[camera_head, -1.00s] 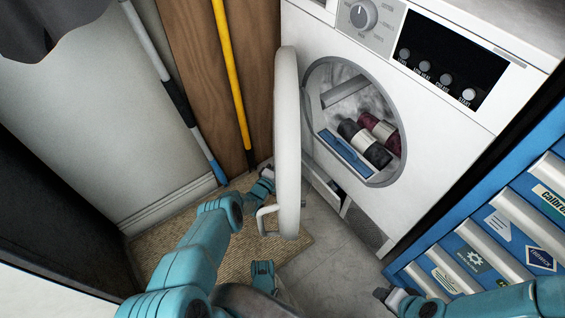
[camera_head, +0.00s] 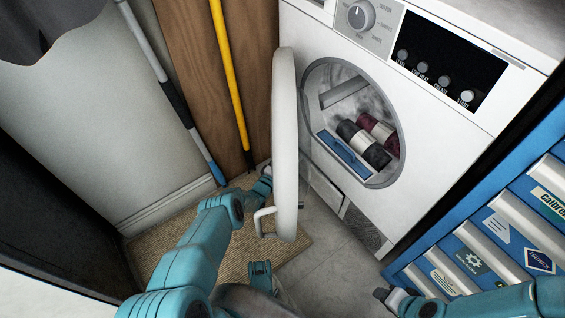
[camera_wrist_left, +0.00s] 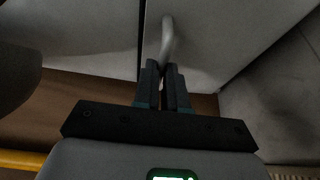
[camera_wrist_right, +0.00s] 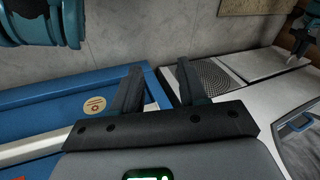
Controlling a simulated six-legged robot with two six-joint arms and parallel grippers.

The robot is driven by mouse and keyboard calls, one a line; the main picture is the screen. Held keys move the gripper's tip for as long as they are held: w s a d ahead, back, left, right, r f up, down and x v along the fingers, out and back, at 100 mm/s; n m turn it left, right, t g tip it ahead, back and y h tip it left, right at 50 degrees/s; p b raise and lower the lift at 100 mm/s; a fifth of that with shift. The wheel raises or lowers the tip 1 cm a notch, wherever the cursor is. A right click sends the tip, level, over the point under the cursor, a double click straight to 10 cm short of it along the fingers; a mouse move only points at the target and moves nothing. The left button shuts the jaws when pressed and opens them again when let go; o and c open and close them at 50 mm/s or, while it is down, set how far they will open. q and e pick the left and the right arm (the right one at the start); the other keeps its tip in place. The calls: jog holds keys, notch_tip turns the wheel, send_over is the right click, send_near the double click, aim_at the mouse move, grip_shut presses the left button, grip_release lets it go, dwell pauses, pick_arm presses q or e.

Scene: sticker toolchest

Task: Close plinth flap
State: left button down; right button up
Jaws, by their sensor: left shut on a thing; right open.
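The plinth flap (camera_head: 325,190) is the light panel low on the washing machine, left of the grille. It looks flush or nearly flush with the front, and the round door hides part of it. In the left wrist view, my left gripper (camera_wrist_left: 163,88) is shut on the flap's curved handle (camera_wrist_left: 167,38). The flap (camera_wrist_right: 266,62) and my left gripper (camera_wrist_right: 299,48) against it also show in the right wrist view. In the head view, the door hides my left fingers. My right gripper (camera_wrist_right: 155,88) is open and empty, near the blue toolchest.
The round door (camera_head: 286,145) stands open between the head camera and my left gripper. Its handle (camera_head: 260,222) sticks out to the left. The blue toolchest (camera_head: 440,250) is at right. A yellow pole (camera_head: 229,75) leans at the back.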

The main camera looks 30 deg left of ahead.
pick_arm(q)
jog(key=shift+w+d+r, duration=0.25)
jog(key=shift+w+r, duration=0.1)
jog(key=shift+w, duration=0.1)
jog(key=shift+w+d+r, duration=0.2)
jog(key=shift+w+r, duration=0.1)
jog(key=shift+w, duration=0.15)
pick_arm(e)
jog(key=shift+w, duration=0.1)
pick_arm(q)
jog(key=c, duration=1.2)
grip_release()
jog(key=shift+s+f, duration=0.1)
jog(key=shift+s+a, duration=0.1)
pick_arm(e)
jog(key=shift+r, duration=0.1)
pick_arm(q)
jog(key=s+p, duration=0.4)
jog(key=s, duration=0.4)
jog(key=s+p, duration=0.3)
jog(key=s, duration=0.5)
jog(key=shift+a+f+p, duration=0.15)
jog(key=shift+p, duration=0.2)
pick_arm(e)
jog(key=s+a+r+g, duration=0.1)
jog(key=s+r+g, duration=0.1)
jog(key=s+r, duration=0.3)
notch_tip(320, 180, up, 2)
jog(key=shift+r, duration=0.15)
